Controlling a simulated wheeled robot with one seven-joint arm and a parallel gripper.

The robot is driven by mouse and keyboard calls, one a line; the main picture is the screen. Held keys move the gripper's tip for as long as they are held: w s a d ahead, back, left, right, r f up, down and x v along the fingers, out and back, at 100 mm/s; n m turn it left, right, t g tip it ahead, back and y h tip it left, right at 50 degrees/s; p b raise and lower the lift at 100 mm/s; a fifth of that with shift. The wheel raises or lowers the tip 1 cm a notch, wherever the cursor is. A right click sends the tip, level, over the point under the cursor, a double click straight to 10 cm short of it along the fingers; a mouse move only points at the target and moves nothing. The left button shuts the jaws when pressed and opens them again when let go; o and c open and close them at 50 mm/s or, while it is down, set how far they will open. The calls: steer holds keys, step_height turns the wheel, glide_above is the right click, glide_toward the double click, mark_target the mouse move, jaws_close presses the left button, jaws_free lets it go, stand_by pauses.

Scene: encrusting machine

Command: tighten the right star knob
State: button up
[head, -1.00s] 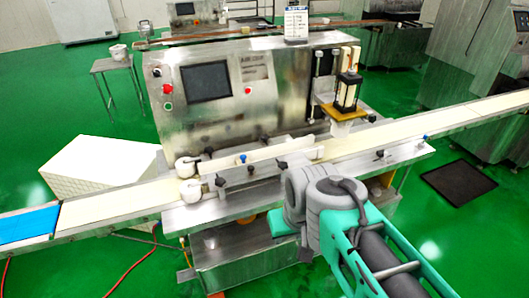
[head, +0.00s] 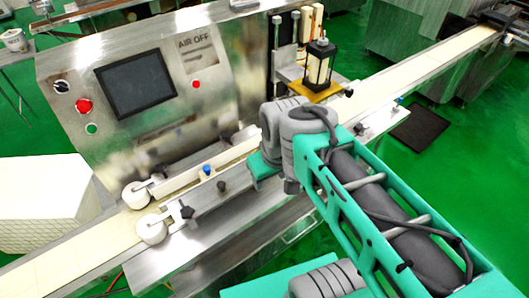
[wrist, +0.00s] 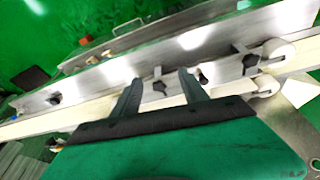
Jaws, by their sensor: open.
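My gripper (wrist: 159,80) is open in the wrist view, its two dark fingers apart and pointing toward the machine's rail. A black star knob (wrist: 160,88) shows in the gap between the fingers; I cannot tell whether they touch it. Another black star knob (wrist: 250,63) is to the right, near the white rollers. In the head view a black knob (head: 187,212) sits by the rollers and another (head: 221,186) farther along the rail. My arm hides the gripper's fingertips and part of the rail there. Which knob is the right one is not certain.
The conveyor belt (head: 440,55) runs diagonally through the machine. The machine's panel (head: 137,84) stands behind the belt. White rollers (head: 150,229) are at left, and a lantern-like unit (head: 319,65) stands at the back right.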

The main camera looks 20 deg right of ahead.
steer(key=shift+o, duration=0.3)
steer(key=w+n+g+b, duration=0.1)
steer(key=w+n+g, duration=0.1)
steer(key=w+n, duration=0.5)
steer(key=n, duration=0.3)
steer(key=shift+f+n+b, duration=0.4)
steer(key=w+n, duration=0.1)
steer(key=n, duration=0.1)
steer(key=w+f+n, duration=0.1)
steer(key=w+n, duration=0.1)
steer(key=n, duration=0.1)
steer(key=w+f+n+g+b, duration=0.1)
steer(key=w+n, duration=0.1)
steer(key=n, duration=0.1)
steer(key=shift+d, duration=0.25)
steer(key=shift+n, duration=0.3)
step_height(320, 180, down, 8)
steer(key=shift+s+r+p, duration=0.1)
steer(key=shift+r+p, duration=0.15)
steer(key=shift+p, duration=0.05)
jaws_close()
